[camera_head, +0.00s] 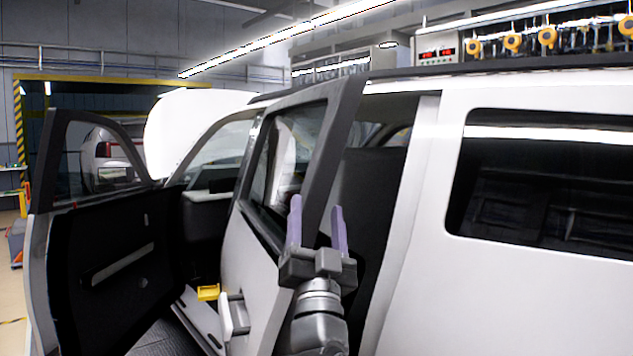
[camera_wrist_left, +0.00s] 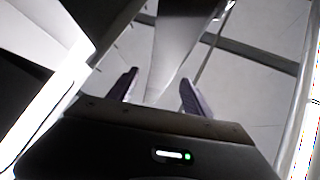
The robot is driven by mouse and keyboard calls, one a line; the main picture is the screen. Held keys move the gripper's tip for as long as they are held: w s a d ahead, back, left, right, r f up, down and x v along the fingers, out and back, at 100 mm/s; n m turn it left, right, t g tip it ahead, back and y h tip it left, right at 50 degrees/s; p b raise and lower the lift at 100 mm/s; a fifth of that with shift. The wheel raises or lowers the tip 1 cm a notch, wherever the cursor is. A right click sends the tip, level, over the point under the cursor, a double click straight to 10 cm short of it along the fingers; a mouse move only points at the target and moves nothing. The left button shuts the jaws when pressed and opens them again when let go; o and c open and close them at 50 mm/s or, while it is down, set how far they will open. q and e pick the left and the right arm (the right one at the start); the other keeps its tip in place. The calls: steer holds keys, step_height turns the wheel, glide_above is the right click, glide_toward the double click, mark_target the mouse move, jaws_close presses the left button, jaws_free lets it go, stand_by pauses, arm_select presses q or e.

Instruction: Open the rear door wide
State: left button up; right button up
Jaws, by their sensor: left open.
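The white car's rear door (camera_head: 255,270) stands partly open, with a dark window frame and a gap between its rear edge and the white body pillar (camera_head: 408,220). My left gripper (camera_head: 317,225) is at that rear edge, fingers pointing up, spread apart. In the head view the dark door frame passes behind the fingers; I cannot tell whether they touch it. In the left wrist view the two fingers (camera_wrist_left: 158,82) are apart, with a pale panel edge (camera_wrist_left: 168,55) beyond and between them. My right gripper is not in view.
The front door (camera_head: 100,260) stands wide open at the left, and the hood (camera_head: 190,125) is raised. A dark seat (camera_head: 368,190) shows inside the rear opening. A yellow item (camera_head: 208,292) sits low near the front sill. Shelves with yellow reels (camera_head: 546,37) are behind the car.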

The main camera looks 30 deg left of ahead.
mark_target(316, 182)
arm_select(q)
steer(key=p+x, duration=0.2)
steer(key=x, duration=0.5)
steer(key=shift+w+a+r, duration=0.15)
steer(key=shift+w+r, duration=0.1)
steer(key=shift+c, duration=0.6)
jaws_close()
